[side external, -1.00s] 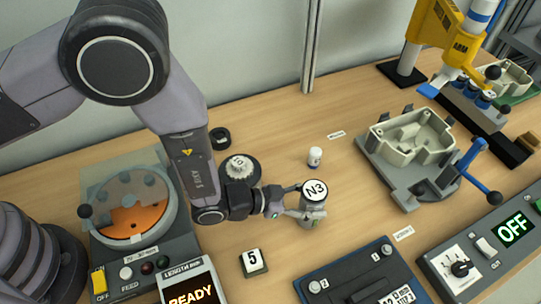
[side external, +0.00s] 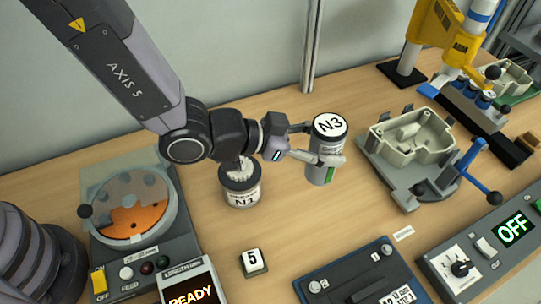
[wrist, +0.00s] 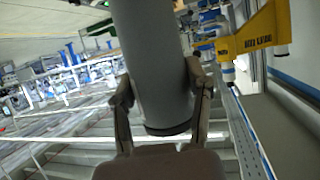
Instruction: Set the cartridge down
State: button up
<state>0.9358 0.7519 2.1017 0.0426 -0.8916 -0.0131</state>
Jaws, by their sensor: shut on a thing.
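The cartridge is a grey cylinder marked N3 (side external: 328,130), with a white lid and a green patch low on its side. My gripper (side external: 320,146) is shut on it from the left, one finger on each side. The cartridge is close to upright and looks raised above the wooden bench; the gap below it is hard to judge. In the wrist view the grey cylinder (wrist: 153,60) fills the space between my two fingers (wrist: 162,100), and its lower end shows.
A jar marked N1 (side external: 241,190) stands below my wrist. A number 5 block (side external: 253,262) and a blue panel (side external: 355,275) are in front. A grey fixture with a housing (side external: 412,140) stands right; a feeder with an orange disc (side external: 140,215) stands left. Bare bench (side external: 290,215) lies between.

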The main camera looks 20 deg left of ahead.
jog(key=shift+r, duration=0.95)
jog(key=w+a+n+t+y, duration=0.2)
jog(key=w+a, duration=0.1)
jog(key=a, duration=0.9)
jog(key=w+a+n+t+y, duration=0.2)
jog(key=w+a+n, duration=0.1)
jog(key=a, duration=0.8)
jog(key=shift+m, duration=0.3)
jog(key=shift+w+d+f, duration=1.25)
jog(key=shift+w+f, duration=0.8)
jog(key=shift+f, duration=1)
jog(key=shift+w+d+f, duration=1.25)
jog(key=shift+w+f, duration=0.8)
jog(key=shift+f, duration=1)
jog(key=shift+w+d+f, duration=1.25)
jog(key=shift+w+f, duration=0.8)
jog(key=shift+f, duration=1)
jog(key=shift+f, duration=0.15)
